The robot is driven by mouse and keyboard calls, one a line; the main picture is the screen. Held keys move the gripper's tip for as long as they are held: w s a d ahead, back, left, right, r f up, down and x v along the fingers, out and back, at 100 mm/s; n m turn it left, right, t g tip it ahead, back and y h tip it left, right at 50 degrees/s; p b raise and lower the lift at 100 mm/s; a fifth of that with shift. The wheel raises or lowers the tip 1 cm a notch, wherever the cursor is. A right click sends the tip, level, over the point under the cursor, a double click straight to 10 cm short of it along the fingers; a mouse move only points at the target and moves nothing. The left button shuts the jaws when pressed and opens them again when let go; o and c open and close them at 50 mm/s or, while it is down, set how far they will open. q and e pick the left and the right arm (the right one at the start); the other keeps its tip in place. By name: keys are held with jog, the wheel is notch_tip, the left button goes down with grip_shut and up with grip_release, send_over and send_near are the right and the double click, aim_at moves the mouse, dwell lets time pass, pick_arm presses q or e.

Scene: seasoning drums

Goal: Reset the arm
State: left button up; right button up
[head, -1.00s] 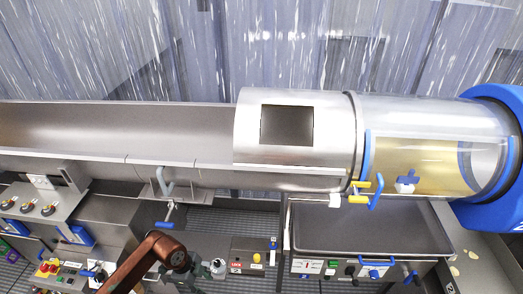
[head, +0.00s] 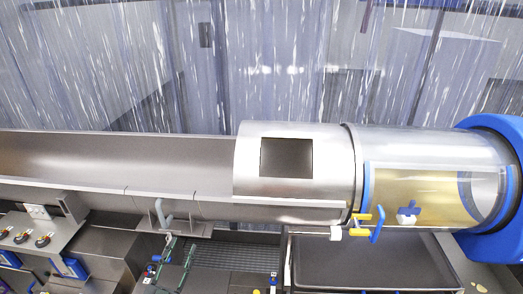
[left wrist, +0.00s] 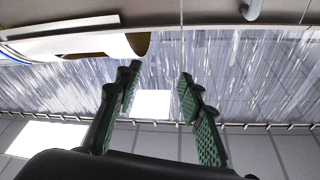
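My left gripper (head: 178,250) rises from the bottom edge of the head view, its two green fingers pointing up. It is in front of the machine's underside, just below the grey handle. In the left wrist view my left gripper (left wrist: 158,85) shows two green padded fingers spread apart with nothing between them. Its body shows dark along the bottom. My right gripper is in neither view.
A long steel trough (head: 110,160) joins a steel drum (head: 325,160) and a clear section (head: 430,150) with a blue end ring (head: 505,130). A dark tray (head: 370,262) lies below. Control boxes (head: 35,228) stand lower left. A strip curtain (head: 240,60) hangs behind.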

pick_arm(q)
jog(key=s+a+f+n+g+y, duration=0.4)
jog(key=a+f, duration=0.4)
jog(key=f, duration=0.1)
jog(key=s+a+f+n+g+y, duration=0.3)
jog(key=a+f+y, duration=0.1)
jog(key=a+f, duration=0.4)
jog(key=s+d+f+g+h, duration=0.15)
jog(key=s+f+g, duration=0.35)
jog(key=s+f, duration=0.5)
jog(key=s+d+f+g+h, duration=0.1)
jog(key=s+d+f+g, duration=0.3)
jog(key=s+f, duration=0.55)
notch_tip(320, 180, down, 35)
jog(key=s+m+g+b, duration=0.1)
jog(key=s+g+b, duration=0.15)
jog(key=b, duration=0.45)
jog(key=s+f+b, duration=0.3)
jog(key=s+f, duration=0.6)
jog(key=f, duration=0.3)
jog(key=s+f+g+b, duration=0.1)
jog(key=s+f+b, duration=0.2)
jog(key=s+f, duration=0.7)
notch_tip(320, 180, down, 2)
jog(key=shift+d+m+h, duration=0.3)
jog(key=shift+m+h, duration=0.1)
jog(key=shift+h, duration=0.05)
